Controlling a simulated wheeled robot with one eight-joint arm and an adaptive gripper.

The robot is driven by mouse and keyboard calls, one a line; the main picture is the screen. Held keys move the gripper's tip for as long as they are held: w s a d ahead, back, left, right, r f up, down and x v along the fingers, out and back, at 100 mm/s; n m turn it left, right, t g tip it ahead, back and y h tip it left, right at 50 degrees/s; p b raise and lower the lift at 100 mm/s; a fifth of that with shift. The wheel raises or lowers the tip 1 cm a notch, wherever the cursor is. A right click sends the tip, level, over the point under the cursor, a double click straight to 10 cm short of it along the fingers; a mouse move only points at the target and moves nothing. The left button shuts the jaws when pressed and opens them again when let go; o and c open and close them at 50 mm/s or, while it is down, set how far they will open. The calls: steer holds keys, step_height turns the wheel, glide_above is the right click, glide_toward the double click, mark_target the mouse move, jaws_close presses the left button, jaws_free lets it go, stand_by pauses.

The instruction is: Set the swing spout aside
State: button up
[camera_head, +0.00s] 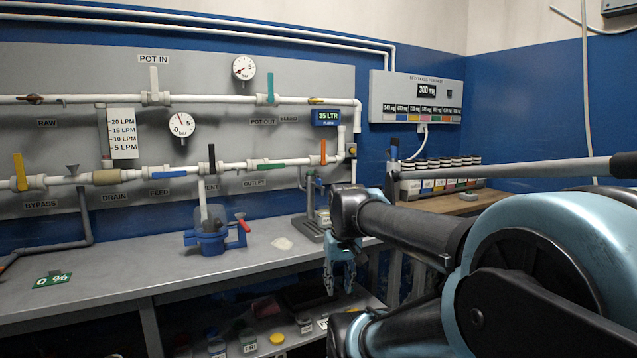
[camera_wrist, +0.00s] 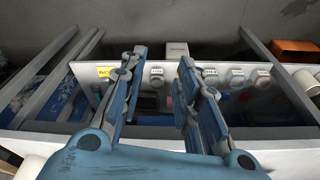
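A grey bent pipe (camera_head: 84,218) hangs from the lower pipe run at the left in the head view. It drops, bends and runs left toward the picture edge, low over the bench. It looks like a spout, but I cannot tell for sure that it is the swing spout. My gripper (camera_head: 341,284) is far to the right of it, pointing down in front of the bench's right end. In the wrist view my gripper (camera_wrist: 163,56) shows two fingers apart with nothing held between them.
Valve pipes run along the wall panel.

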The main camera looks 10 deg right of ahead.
steer(key=w+d+r+n, duration=0.1)
steer(key=w+r+n, duration=0.1)
steer(key=w+r, duration=1.8)
steer(key=n+t+y, duration=0.1)
steer(key=t, duration=0.1)
glide_toward(319, 179)
steer(key=x, duration=0.9)
steer(key=shift+w+d+f, duration=0.1)
steer(key=shift+w, duration=0.3)
jaws_close()
